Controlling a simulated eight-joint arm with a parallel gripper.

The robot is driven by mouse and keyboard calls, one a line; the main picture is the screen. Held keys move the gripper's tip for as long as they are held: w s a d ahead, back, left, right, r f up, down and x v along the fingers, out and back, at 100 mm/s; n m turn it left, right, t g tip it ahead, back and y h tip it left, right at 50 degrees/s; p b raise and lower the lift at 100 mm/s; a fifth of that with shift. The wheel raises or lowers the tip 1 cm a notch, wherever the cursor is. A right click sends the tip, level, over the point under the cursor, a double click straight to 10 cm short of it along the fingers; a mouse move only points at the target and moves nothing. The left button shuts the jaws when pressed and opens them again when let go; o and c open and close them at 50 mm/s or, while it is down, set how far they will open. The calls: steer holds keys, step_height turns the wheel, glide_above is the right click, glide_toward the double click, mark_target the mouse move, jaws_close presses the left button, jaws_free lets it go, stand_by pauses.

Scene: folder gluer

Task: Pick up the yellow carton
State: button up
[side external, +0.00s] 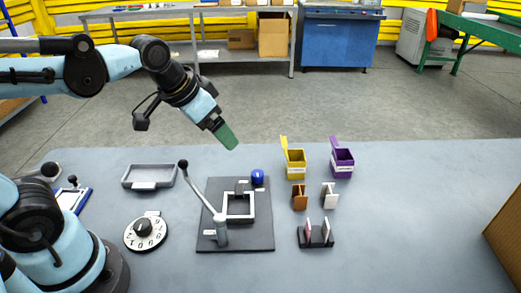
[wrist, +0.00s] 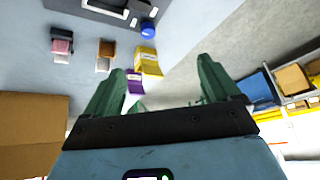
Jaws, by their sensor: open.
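The yellow carton (side external: 295,163) stands on the grey table, right of centre, with its flap up. It also shows in the wrist view (wrist: 147,62), above and between the fingers. A purple carton (side external: 342,162) stands close to its right; in the wrist view the purple carton (wrist: 135,84) is partly behind the left finger. My gripper (side external: 228,138) is in the air, left of the yellow carton and well above the table, tilted down. In the wrist view my gripper (wrist: 162,70) has its green fingers wide apart with nothing between them.
A dark fixture (side external: 262,242) with a lever and white frame is left of the cartons, with a blue knob (side external: 258,177). In front of the cartons are a brown piece (side external: 299,197), a white piece (side external: 330,195) and a dark holder (side external: 316,241). A cardboard box (side external: 506,225) is far right.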

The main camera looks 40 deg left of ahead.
steer(key=w+d+r+m+g, duration=0.2)
steer(key=w, duration=0.4)
steer(key=m+g, duration=0.4)
steer(key=m, duration=0.1)
glide_toward(296, 163)
steer(key=w+a, duration=0.1)
steer(key=w, duration=0.2)
steer(key=f, duration=0.7)
steer(key=shift+a, duration=0.25)
steer(key=shift+s+f, duration=0.2)
steer(key=shift+f, duration=1.15)
steer(key=shift+s+f, duration=0.15)
steer(key=shift+f, duration=1.2)
steer(key=c, duration=1)
